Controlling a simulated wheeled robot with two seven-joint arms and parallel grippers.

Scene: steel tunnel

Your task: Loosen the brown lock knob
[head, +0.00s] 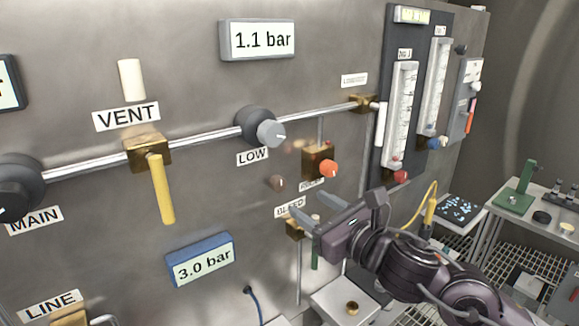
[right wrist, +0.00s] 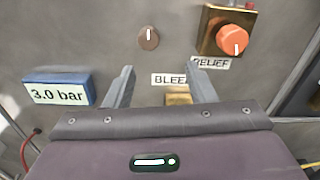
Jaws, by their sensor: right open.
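The brown lock knob (head: 277,183) is a small round knob on the steel panel, left of the orange relief knob. In the right wrist view the brown knob (right wrist: 148,38) shows a white mark pointing up. My right gripper (head: 311,206) is open and empty, below and to the right of the brown knob in the head view. In the right wrist view the right gripper (right wrist: 160,68) has its two fingers apart, with the brown knob beyond and above their tips. The fingers do not touch it. My left gripper is not in view.
The orange relief knob (head: 328,168) on its brass block sits close to the right. The bleed fitting (head: 294,228) is behind my right fingers, partly hidden. A blue-framed 3.0 bar display (head: 201,260) hangs lower left. The grey LOW knob (head: 268,130) is above.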

